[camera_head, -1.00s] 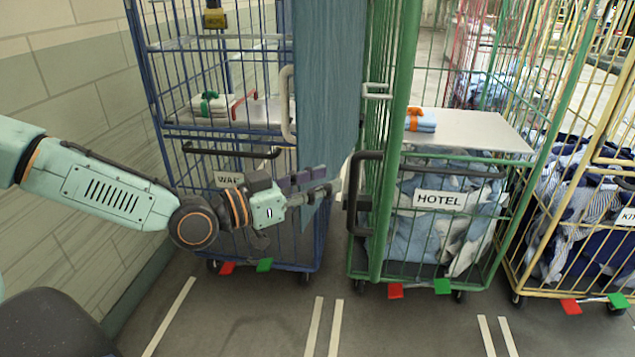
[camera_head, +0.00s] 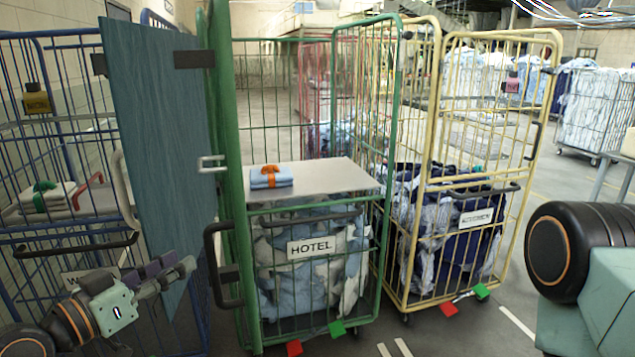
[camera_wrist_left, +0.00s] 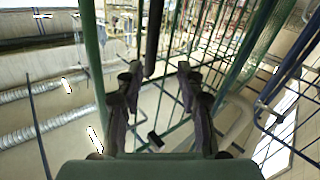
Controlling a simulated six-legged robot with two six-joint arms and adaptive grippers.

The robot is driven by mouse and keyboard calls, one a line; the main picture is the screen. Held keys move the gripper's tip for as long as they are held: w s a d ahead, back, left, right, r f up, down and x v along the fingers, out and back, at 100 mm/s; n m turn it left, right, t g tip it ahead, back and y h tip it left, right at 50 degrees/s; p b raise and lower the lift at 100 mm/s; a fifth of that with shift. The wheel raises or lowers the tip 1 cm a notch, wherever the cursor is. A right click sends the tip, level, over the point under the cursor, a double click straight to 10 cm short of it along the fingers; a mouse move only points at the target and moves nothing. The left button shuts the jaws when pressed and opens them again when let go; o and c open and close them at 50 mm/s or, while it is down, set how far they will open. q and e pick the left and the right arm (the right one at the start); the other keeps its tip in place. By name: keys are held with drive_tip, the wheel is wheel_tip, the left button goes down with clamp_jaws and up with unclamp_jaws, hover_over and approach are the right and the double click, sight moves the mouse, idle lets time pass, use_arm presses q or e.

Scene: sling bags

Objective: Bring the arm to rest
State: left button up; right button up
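My left gripper (camera_head: 185,272) is at the lower left of the head view, in front of the lower part of a blue-teal panel (camera_head: 165,150). In the left wrist view its two dark fingers (camera_wrist_left: 160,78) stand apart with nothing held between them. Green and dark bars show beyond them. Part of my right arm (camera_head: 585,260) shows at the right edge of the head view; its gripper is outside the picture.
A blue cage trolley (camera_head: 70,236) with a green-tied bundle (camera_head: 47,197) stands left. The green HOTEL trolley (camera_head: 385,250) with a dark handle (camera_head: 222,265) is central, close to my left gripper. A yellow trolley (camera_head: 530,170) stands right of it. Floor is clear at the lower right.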

use_arm(q)
drive_tip(key=s+d+f+n+g+y+b, duration=0.25)
drive_tip(key=s+f+n+g, duration=0.2)
drive_tip(key=f, duration=0.85)
drive_tip(key=s+d+f+n+g+y+b, duration=0.1)
drive_tip(key=s+f+n+g+y+b, duration=0.3)
drive_tip(key=f, duration=0.9)
drive_tip(key=s+f+m+g+b, duration=0.2)
drive_tip(key=s+f+g+b, duration=0.1)
drive_tip(key=s+f, duration=0.6)
drive_tip(key=s+d+f+m+g+y+b, duration=0.1)
drive_tip(key=s+f+m+g+b, duration=0.1)
drive_tip(key=s+f, duration=0.8)
drive_tip(key=s+g+b, duration=0.1)
drive_tip(key=s+g, duration=0.1)
drive_tip(key=s, duration=0.3)
drive_tip(key=shift+w+m+y, duration=0.1)
drive_tip(key=shift+m+y, duration=0.15)
